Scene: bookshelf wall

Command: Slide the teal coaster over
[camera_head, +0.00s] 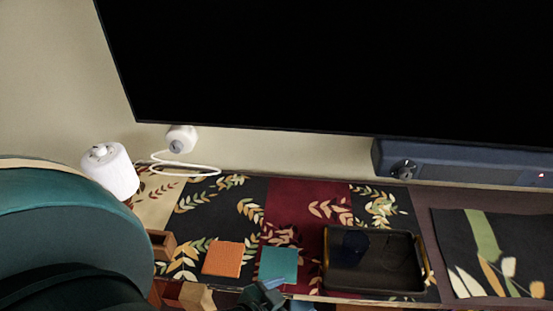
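The teal coaster (278,264) is a flat square on the patterned cloth, right of an orange square coaster (223,259) with a narrow gap between them. A dark blue-grey gripper (264,292) shows at the bottom edge of the view, just at the near edge of the teal coaster. It seems to be my left one. Its fingers are small and partly cut off, so I cannot tell whether they are open or touch the coaster. My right gripper is not in view.
A black tray with gold handles (376,281) stands right of the teal coaster, with a strip of red cloth between. Small wooden boxes (160,243) are at the left. A white lamp-like cylinder (111,171), a soundbar (470,165) and a large screen (340,65) are behind.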

